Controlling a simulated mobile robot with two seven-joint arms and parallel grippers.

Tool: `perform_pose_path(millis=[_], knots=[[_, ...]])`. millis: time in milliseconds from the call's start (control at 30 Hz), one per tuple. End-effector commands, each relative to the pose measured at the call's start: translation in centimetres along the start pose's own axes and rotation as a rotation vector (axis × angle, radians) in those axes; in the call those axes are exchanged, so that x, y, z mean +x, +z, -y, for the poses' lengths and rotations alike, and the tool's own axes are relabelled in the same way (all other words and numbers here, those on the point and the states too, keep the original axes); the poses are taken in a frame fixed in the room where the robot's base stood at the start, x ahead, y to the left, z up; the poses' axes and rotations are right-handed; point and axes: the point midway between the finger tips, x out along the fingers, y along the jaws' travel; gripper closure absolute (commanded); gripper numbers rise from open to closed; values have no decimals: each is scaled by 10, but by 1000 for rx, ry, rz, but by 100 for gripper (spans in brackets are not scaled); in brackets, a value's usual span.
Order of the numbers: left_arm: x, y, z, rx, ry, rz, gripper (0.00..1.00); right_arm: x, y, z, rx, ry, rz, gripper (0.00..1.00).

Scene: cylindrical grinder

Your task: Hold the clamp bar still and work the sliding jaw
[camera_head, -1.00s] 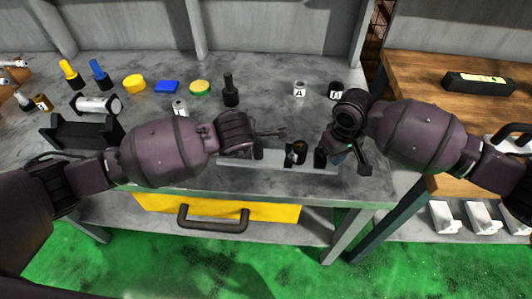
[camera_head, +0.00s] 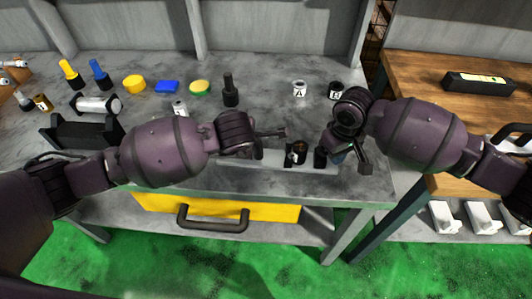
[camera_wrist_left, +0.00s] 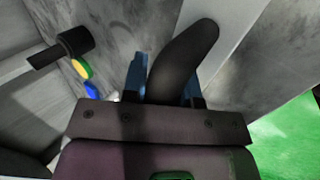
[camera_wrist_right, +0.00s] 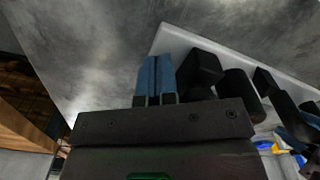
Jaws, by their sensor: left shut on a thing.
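The clamp bar (camera_head: 228,160) is a light grey strip along the front edge of the grey table. Dark upright parts stand on it: a block (camera_head: 320,158) towards its right end and another (camera_head: 289,156) nearer its middle. I cannot tell which is the sliding jaw. My left gripper (camera_wrist_left: 168,80) is shut on a dark curved handle (camera_wrist_left: 185,55) at the bar's left part; its forearm partly hides this in the head view. My right gripper (camera_head: 340,152) has its blue fingers together and empty (camera_wrist_right: 157,78), beside a black block (camera_wrist_right: 200,72) of the clamp.
A small dark cylinder (camera_head: 301,150) is at the bar's middle. Behind stand a black knobbed part (camera_head: 230,90), a green-yellow disc (camera_head: 200,88), a blue block (camera_head: 167,87) and white and black labelled cylinders (camera_head: 300,89). A wooden bench (camera_head: 430,75) lies to the right.

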Motion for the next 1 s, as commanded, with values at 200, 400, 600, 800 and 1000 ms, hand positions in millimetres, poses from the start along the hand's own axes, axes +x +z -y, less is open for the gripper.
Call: perform_pose_path(millis=[200,400,600,800,1000], knots=[[0,0,0,0,0,-1,100,-7,0,0,1,1,0,100],[0,0,0,0,0,-1,100,-14,0,0,1,0,0,100],[0,0,0,0,0,-1,100,-20,0,0,0,0,1,100],[0,0,0,0,0,-1,100,-24,0,0,1,0,1,100],[0,0,0,0,0,-1,100,-24,0,0,1,0,1,100]])
